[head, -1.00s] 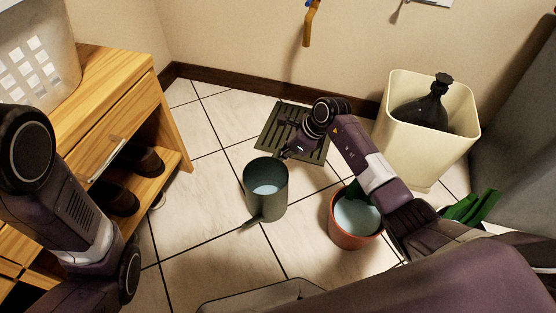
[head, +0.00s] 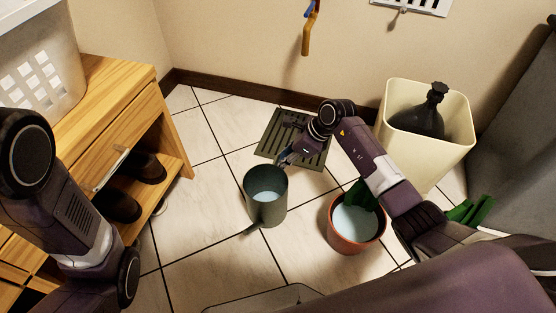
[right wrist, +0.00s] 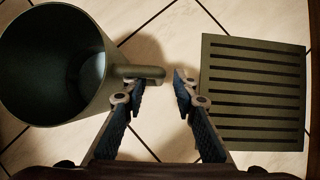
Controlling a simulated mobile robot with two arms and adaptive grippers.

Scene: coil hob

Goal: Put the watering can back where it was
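The watering can (head: 265,203) is a dark grey-green can standing upright on the tiled floor, with pale blue inside and its spout pointing to the lower left. It fills the left of the right wrist view (right wrist: 45,100), its handle pointing toward my right gripper (right wrist: 160,88). The two fingers are apart and the handle's end shows between them; I see no grip on it. In the head view my right gripper (head: 284,159) is at the can's upper right, beside the floor grate (head: 267,151). My left arm shows at the left, but its gripper is out of view.
A terracotta pot (head: 352,245) with pale blue inside and something green stands right of the can. A cream bin (head: 440,157) holds a black bottle (head: 420,120). A wooden cabinet (head: 120,115) with shoes is at the left. A tap (head: 307,35) is on the wall.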

